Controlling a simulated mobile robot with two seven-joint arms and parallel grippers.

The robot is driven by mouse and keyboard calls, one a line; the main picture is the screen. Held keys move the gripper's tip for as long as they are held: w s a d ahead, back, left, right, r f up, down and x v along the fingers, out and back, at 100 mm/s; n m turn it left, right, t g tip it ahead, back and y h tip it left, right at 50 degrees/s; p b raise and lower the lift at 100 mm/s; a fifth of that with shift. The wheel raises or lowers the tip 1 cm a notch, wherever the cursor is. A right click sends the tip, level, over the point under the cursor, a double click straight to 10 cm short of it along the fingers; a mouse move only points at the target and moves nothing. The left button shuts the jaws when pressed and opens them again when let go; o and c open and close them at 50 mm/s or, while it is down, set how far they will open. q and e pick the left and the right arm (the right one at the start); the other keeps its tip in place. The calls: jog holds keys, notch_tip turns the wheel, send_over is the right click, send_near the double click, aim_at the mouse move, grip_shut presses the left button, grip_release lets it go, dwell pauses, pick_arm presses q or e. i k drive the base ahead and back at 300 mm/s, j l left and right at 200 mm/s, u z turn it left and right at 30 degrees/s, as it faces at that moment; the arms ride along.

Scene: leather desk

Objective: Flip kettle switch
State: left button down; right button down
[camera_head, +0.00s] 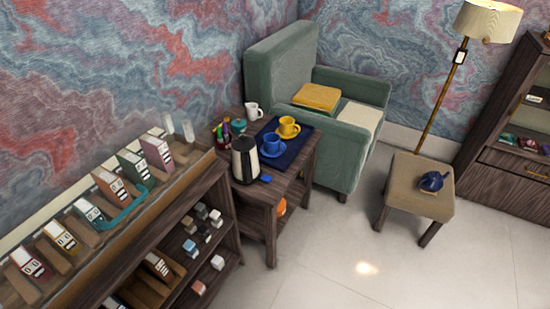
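A kettle (245,160) with a pale body and dark lid, handle and base stands upright on a small dark wooden side table (285,192). A small blue piece (266,178) shows at its lower right, by the table's front edge; I cannot tell whether it is the kettle's switch. The kettle is partly in front of a dark blue tray (296,146) carrying a blue cup (271,144) and a yellow cup (289,127) on saucers. Neither of my grippers is in view.
A long wooden shelf unit (190,185) with several box-like items stands at left. A green armchair (347,150) is behind the table. A stool (405,190) bears a dark blue teapot (431,181). The floor (360,250) in front is clear.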

aim_at(265, 178)
jog(key=i+l, duration=0.2)
jog(key=i, duration=0.25)
jog(key=i+l, duration=0.2)
jog(key=i, duration=0.25)
jog(key=i+j, duration=0.15)
jog(key=j, duration=0.15)
jog(key=i+j, duration=0.15)
jog(key=j, duration=0.15)
jog(key=j+u, duration=0.05)
